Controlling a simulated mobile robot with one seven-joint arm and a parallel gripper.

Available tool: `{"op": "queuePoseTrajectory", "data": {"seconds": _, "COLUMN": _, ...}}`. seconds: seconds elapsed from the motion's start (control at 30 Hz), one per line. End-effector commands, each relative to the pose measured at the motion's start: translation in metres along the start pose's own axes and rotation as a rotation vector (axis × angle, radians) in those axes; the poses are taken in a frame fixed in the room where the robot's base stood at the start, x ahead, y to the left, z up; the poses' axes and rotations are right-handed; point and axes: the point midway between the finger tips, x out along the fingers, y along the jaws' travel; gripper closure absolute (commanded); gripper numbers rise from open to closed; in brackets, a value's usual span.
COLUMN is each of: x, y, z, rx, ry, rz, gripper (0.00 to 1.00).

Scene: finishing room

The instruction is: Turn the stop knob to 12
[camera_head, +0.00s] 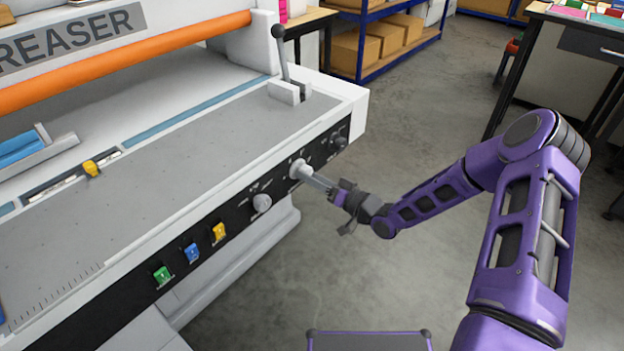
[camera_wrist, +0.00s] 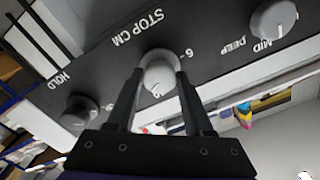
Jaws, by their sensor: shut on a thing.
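The stop knob (camera_head: 297,168) is a light grey round knob on the machine's black front panel. It also shows in the wrist view (camera_wrist: 160,72), beside the printed words STOP CM. My gripper (camera_head: 305,173) reaches it from the right in the head view. In the wrist view my gripper (camera_wrist: 159,80) has its two dark fingers closed on either side of the knob. A few scale numerals show around the knob. They are small and partly hidden by the fingers, so I cannot tell where the knob points.
A light knob (camera_head: 262,203) marked MID and DEEP in the wrist view sits left of the stop knob. A dark knob (camera_head: 339,141) marked HOLD sits right. The floor around my arm is clear.

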Motion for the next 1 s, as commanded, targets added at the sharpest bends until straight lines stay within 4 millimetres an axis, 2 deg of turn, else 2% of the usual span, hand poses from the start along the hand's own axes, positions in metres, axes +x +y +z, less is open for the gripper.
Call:
{"op": "queuePoseTrajectory", "data": {"seconds": 0.2, "x": -0.0006, "y": -0.0001, "z": 0.0008, "rx": 0.187, "ry": -0.002, "rz": 0.001, "gripper": 1.00}}
{"op": "queuePoseTrajectory", "data": {"seconds": 0.5, "x": -0.0003, "y": -0.0009, "z": 0.0002, "rx": 0.372, "ry": -0.001, "rz": 0.000, "gripper": 1.00}}
{"op": "queuePoseTrajectory", "data": {"seconds": 1.0, "x": -0.0004, "y": -0.0009, "z": 0.0002, "rx": 0.461, "ry": -0.002, "rz": 0.001, "gripper": 1.00}}
